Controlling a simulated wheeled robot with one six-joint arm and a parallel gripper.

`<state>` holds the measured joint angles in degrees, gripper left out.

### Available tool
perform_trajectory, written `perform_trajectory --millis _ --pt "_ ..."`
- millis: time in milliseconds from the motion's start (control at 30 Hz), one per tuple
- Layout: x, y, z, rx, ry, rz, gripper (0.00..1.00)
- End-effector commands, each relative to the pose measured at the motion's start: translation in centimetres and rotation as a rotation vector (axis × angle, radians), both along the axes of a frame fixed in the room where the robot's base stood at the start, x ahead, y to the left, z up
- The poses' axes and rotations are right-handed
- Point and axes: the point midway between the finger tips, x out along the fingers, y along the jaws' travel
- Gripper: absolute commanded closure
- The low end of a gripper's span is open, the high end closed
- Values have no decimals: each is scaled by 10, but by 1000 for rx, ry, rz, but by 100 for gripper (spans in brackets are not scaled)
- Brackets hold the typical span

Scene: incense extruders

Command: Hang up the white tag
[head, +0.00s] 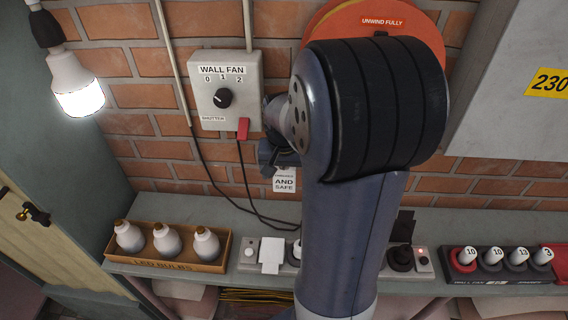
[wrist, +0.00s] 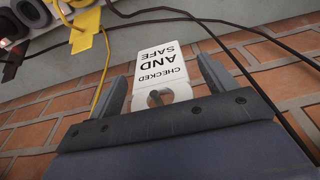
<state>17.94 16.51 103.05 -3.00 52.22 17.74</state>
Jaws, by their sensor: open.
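The white tag (head: 284,183), printed "CHECKED AND SAFE", is upright against the brick wall below the wall fan box; its top is hidden by my gripper in the head view. In the wrist view the tag (wrist: 163,68) appears upside down between my two fingers, with a gap on each side. A grey peg or hook (wrist: 154,97) shows at the hole in its end, and the tag appears to hang there. My gripper (head: 275,155) is open around the tag, and its fingers do not seem to touch it.
The wall fan box (head: 225,90) with knob and red switch is up left, its dark cables trailing down to the shelf. A bulb tray (head: 165,265), a panel with a red light (head: 421,251) and a numbered rack (head: 500,276) stand on the shelf. An orange disc (head: 335,17) is above.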

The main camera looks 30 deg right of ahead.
Motion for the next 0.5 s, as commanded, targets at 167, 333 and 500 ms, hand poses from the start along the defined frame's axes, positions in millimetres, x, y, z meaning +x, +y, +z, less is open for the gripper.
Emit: perform_trajectory --millis 167,333,500 --pt "-3 2 28 -2 -7 0 21" --pt "-7 5 63 -2 -6 1 21" --pt "-10 8 90 -1 -4 1 21"
